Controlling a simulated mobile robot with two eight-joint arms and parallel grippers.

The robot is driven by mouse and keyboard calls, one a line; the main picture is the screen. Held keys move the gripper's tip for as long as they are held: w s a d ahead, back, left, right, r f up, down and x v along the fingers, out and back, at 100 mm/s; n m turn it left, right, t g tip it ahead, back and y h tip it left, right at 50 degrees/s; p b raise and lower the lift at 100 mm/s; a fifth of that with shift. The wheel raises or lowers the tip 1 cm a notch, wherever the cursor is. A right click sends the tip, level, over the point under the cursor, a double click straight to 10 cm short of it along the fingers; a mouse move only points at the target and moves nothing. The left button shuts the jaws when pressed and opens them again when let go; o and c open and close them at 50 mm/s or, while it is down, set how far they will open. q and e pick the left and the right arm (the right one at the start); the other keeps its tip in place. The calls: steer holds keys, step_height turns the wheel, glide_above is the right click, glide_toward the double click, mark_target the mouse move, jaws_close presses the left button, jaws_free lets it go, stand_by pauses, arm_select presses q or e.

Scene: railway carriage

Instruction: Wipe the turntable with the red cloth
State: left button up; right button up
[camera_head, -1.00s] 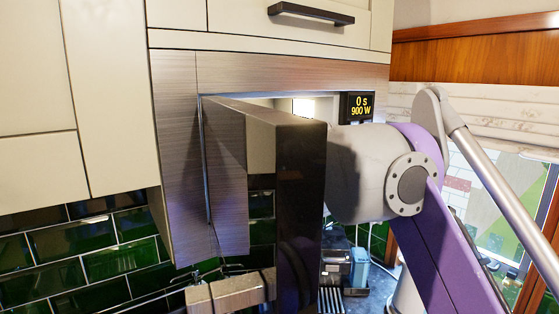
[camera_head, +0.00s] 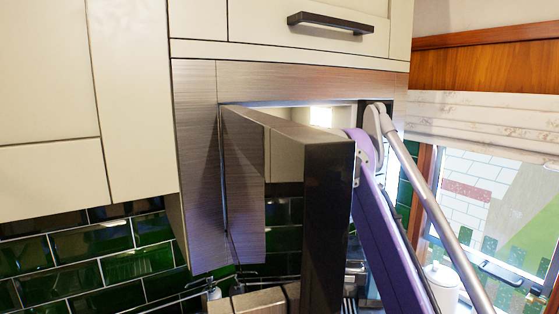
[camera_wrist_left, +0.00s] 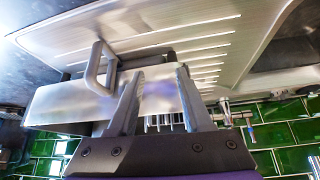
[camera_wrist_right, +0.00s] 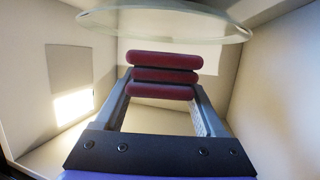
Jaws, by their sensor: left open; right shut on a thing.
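The red cloth (camera_wrist_right: 165,60), folded in several thick rolls, is held between the fingers of my right gripper (camera_wrist_right: 163,92), which is shut on it. The clear glass turntable (camera_wrist_right: 170,36) spans the top of the right wrist view inside the pale microwave cavity (camera_wrist_right: 265,75). A small gap shows between cloth and turntable in that view; I cannot tell its true depth. My right arm (camera_head: 385,225) reaches behind the open door, which hides the cloth and turntable in the head view. My left gripper (camera_wrist_left: 158,80) is open over a metal box with a handle (camera_wrist_left: 60,105).
The open microwave door (camera_head: 328,215) stands out toward me, close to my right arm. White cupboards (camera_head: 50,80) hang above and left. A grooved metal drainer (camera_wrist_left: 200,40) lies near my left gripper. Green tiles (camera_head: 80,255) cover the wall, and a window (camera_head: 490,200) is at right.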

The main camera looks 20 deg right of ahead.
steer(key=shift+w+r+x, duration=0.1)
steer(key=shift+r+x, duration=0.1)
steer(key=shift+x, duration=0.9)
steer(key=shift+w+r+x, duration=0.1)
steer(key=shift+r+x, duration=0.15)
steer(key=shift+x, duration=0.85)
steer(key=shift+r+x, duration=0.2)
steer(key=shift+x, duration=0.9)
steer(key=shift+a, duration=0.1)
steer(key=shift+s+a, duration=0.1)
steer(key=shift+a, duration=0.75)
arm_select(q)
steer(key=shift+s, duration=0.1)
steer(key=shift+s+f+b, duration=0.35)
steer(key=shift+f+b, duration=0.05)
steer(key=shift+f, duration=0.2)
steer(key=shift+s+f+b, duration=0.3)
steer(key=shift+f+b, duration=0.1)
steer(key=shift+f, duration=0.15)
arm_select(e)
steer(key=shift+f, duration=1.5)
steer(key=shift+d+r, duration=0.1)
steer(key=shift+d, duration=0.05)
